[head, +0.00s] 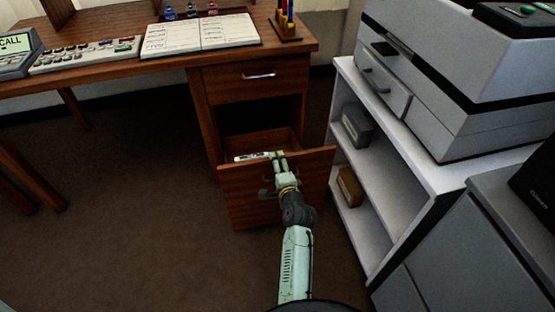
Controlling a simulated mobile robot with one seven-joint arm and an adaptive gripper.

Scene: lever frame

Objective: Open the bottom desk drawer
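The wooden desk (201,95) has a top drawer (238,83), which is shut and has a silver handle (258,76). Below it is a dark opening, and the bottom drawer (245,204) is pulled out from it, its inside showing from above. A small white object (252,156) lies in the bottom drawer. My gripper (278,156) is at the top edge of this drawer's front, with its fingers over or just inside the edge. My gripper partly hides the drawer front and its handle. I cannot tell whether the fingers are open or touching the wood.
A white shelf unit (390,212) stands close to the right of the drawer, with a large grey printer (455,75) on top. A grey cabinet is nearer at right. An open notebook (200,34) and a pen holder (286,27) are on the desk. The brown floor (130,210) at left is clear.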

